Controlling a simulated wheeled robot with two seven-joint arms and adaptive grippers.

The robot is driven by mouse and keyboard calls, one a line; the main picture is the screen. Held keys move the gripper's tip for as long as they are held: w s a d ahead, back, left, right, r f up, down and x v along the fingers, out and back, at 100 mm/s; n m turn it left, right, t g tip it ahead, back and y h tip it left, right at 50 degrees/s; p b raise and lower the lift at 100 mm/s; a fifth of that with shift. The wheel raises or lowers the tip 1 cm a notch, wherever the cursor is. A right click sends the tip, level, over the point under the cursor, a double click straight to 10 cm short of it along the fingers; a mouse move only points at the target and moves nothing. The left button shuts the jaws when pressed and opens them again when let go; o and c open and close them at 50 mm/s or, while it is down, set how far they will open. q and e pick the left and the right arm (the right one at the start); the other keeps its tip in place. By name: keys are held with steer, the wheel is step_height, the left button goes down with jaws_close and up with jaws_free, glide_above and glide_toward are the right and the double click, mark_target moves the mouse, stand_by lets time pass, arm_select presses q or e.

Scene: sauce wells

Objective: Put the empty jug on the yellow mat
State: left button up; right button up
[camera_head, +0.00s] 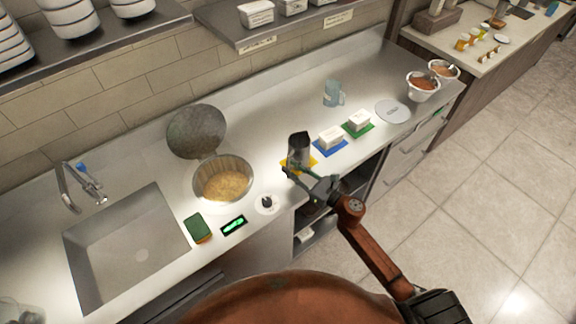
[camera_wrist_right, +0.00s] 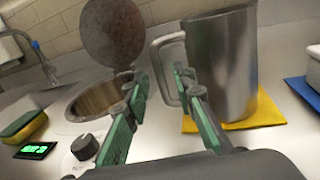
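A metal jug (camera_head: 299,149) stands upright on the yellow mat (camera_head: 311,161) at the counter's front. The right wrist view shows the jug (camera_wrist_right: 225,65) large, with its handle on the left and the mat (camera_wrist_right: 264,112) under its base. The jug's opening looks dark in the head view; its inside cannot be made out. My right gripper (camera_head: 293,175) is just in front of the jug. In the right wrist view its fingers (camera_wrist_right: 157,78) are spread with nothing between them, and the right finger is close to the handle. My left gripper is out of view.
White blocks stand on a blue mat (camera_head: 329,150) and a green mat (camera_head: 357,133) to the right. A light blue jug (camera_head: 332,93) stands behind. An open pot (camera_head: 222,188), a knob (camera_head: 267,203), a sponge (camera_head: 197,229) and a sink (camera_head: 130,250) lie left.

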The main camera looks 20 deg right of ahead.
steer(key=b+v, duration=0.1)
steer(key=v, duration=0.8)
steer(key=shift+s+d, duration=0.25)
steer(key=shift+s, duration=0.1)
steer(key=shift+c, duration=0.4)
stand_by(0.4)
